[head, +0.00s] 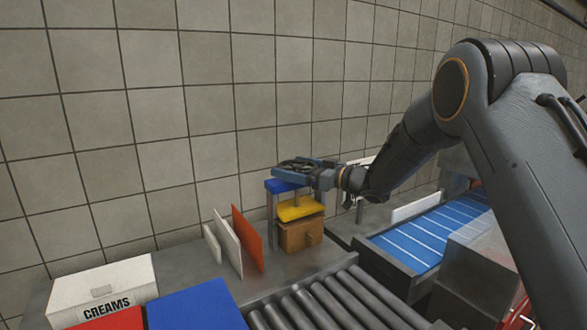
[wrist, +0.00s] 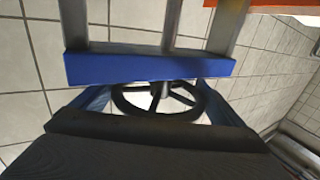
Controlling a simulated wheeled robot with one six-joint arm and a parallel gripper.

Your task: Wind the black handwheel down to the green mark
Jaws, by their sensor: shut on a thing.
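The black handwheel (wrist: 128,102) shows in the wrist view as a spoked ring beside the blue crossbeam (wrist: 150,68) of a small press. My gripper (wrist: 155,95) has one blue finger on each side of the wheel and is shut on it. In the head view my gripper (head: 298,168) is at the top of the press, just above its blue crossbeam (head: 284,186), and mostly hides the wheel. A yellow plate (head: 300,208) hangs below the crossbeam, close above a brown block (head: 297,236). I cannot make out the green mark in either view.
Orange (head: 247,238) and white (head: 227,241) upright panels stand left of the press. A white CREAMS box (head: 103,285) and a blue lid (head: 195,305) are at front left. Rollers (head: 320,300) lie in front; a blue conveyor (head: 430,238) is at right. A tiled wall is behind.

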